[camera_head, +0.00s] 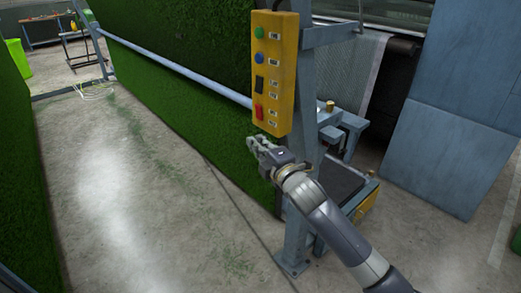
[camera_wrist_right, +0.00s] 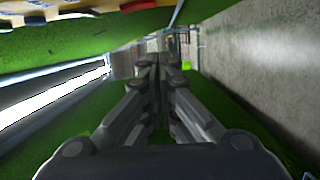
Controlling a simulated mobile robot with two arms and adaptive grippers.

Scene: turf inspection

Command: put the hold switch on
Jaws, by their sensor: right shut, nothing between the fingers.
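A yellow control box (camera_head: 274,72) is fixed to a grey post. It carries a green button (camera_head: 260,33), a blue button (camera_head: 259,59), a black switch (camera_head: 259,84) and a red switch (camera_head: 259,112), each beside a small label too small to read. I cannot tell from the labels which is the hold switch, or its position. My right gripper (camera_head: 255,145) is shut and empty, just below the box's lower end, apart from the switches. In the right wrist view its fingers (camera_wrist_right: 158,62) are together, and the box's yellow edge (camera_wrist_right: 60,18) runs along the top. My left gripper is out of view.
The grey post (camera_head: 305,130) stands right behind the box, beside my right arm. Green turf (camera_head: 180,85) hangs behind a long blue-grey rail (camera_head: 175,66). A large grey panel (camera_head: 450,110) stands at the right. The concrete floor (camera_head: 130,200) at the left is clear.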

